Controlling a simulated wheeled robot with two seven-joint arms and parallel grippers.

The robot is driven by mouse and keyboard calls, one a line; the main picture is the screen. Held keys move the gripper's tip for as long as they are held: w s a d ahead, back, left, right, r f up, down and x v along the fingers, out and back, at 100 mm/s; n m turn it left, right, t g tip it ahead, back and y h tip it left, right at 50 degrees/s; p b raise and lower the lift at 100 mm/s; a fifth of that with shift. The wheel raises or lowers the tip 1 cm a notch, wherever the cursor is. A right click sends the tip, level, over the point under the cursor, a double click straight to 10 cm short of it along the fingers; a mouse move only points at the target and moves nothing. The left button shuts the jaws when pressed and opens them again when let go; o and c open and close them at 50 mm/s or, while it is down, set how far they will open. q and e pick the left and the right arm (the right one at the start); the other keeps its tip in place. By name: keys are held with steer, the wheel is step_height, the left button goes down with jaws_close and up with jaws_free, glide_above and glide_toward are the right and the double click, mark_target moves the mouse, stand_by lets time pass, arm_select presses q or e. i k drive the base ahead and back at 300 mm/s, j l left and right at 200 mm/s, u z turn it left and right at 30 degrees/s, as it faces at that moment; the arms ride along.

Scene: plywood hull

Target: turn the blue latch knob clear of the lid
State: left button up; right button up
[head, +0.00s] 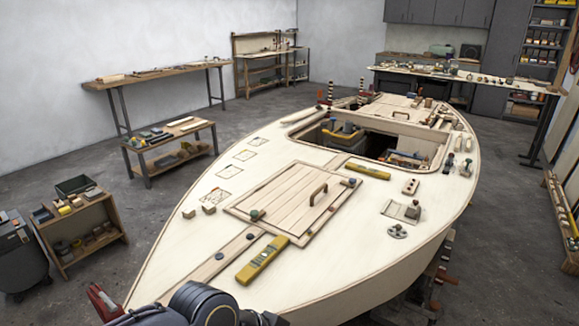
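The planked lid (292,199) lies flat on the pale hull deck, with a brown arched handle (318,193) on its right part. A small grey-green knob (256,214) sits at the lid's near left edge and appears to overlap it. A dark knob (344,182) sits at its right edge. Two dark bluish round pieces, one nearer (219,256) and one farther (250,236), sit on the wooden strip in front of the lid. At this size I cannot tell which is the blue latch knob. Dark parts of my arm show at the bottom edge; neither gripper is visible.
A yellow level (262,259) lies in front of the lid, and another yellow tool (368,171) behind it. Two wooden blocks (208,209) sit left. An open cockpit (375,142) lies beyond. A red piece (103,300) shows at lower left.

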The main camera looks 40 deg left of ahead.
mark_target(352, 181)
steer(key=i+l+u, duration=0.15)
steer(key=u, duration=0.35)
steer(key=i+l+u, duration=0.3)
steer(key=u, duration=0.2)
steer(key=i+l+u, duration=0.15)
steer(key=l+u, duration=0.2)
steer(key=u, duration=0.15)
steer(key=i+l+u, duration=0.1)
steer(key=l+u, duration=0.25)
steer(key=u, duration=0.15)
steer(key=l+u, duration=0.95)
steer(key=l, duration=0.25)
steer(key=k+l+u, duration=0.1)
steer(key=l+u, duration=0.3)
steer(key=l, duration=0.25)
